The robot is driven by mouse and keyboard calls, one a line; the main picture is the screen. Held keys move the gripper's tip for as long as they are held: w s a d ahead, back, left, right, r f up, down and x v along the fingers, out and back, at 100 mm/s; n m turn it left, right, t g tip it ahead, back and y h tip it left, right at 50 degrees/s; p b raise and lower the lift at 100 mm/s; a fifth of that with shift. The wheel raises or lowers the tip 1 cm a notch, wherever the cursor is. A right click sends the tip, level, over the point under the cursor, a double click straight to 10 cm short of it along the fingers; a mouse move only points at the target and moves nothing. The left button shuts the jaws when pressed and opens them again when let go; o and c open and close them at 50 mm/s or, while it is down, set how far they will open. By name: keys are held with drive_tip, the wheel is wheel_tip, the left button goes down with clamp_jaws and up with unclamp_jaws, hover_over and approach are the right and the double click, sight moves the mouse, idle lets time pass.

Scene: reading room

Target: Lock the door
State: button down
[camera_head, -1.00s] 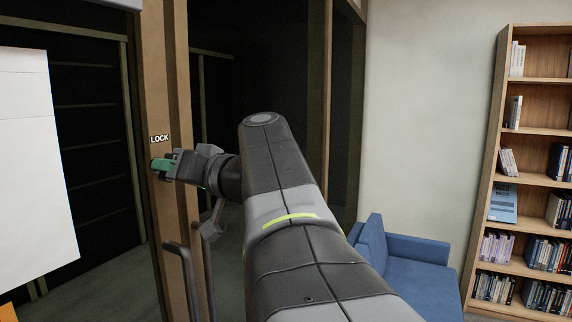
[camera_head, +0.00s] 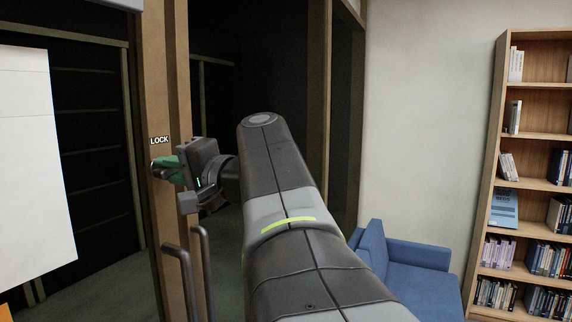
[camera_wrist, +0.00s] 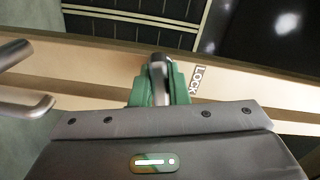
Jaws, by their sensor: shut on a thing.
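The door has a light wooden edge (camera_head: 156,70) with dark glazing beside it. A small "LOCK" label (camera_head: 159,140) is on the wood, and it also shows in the wrist view (camera_wrist: 197,79). My gripper (camera_head: 160,166) has green fingers and is at the door edge just below the label. In the wrist view the fingers are closed around a grey metal lock knob (camera_wrist: 159,82), one on each side. The knob is hidden by the fingers in the head view.
Bar handles (camera_head: 184,262) stand out from the door below my gripper; one shows at the left of the wrist view (camera_wrist: 25,106). A white board (camera_head: 30,150) is at left. A blue armchair (camera_head: 415,265) and a bookshelf (camera_head: 500,150) stand at right.

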drive_tip(key=shift+m+p, duration=0.3)
drive_tip(key=shift+m, duration=1.3)
drive_tip(key=c, duration=1.4)
unclamp_jaws()
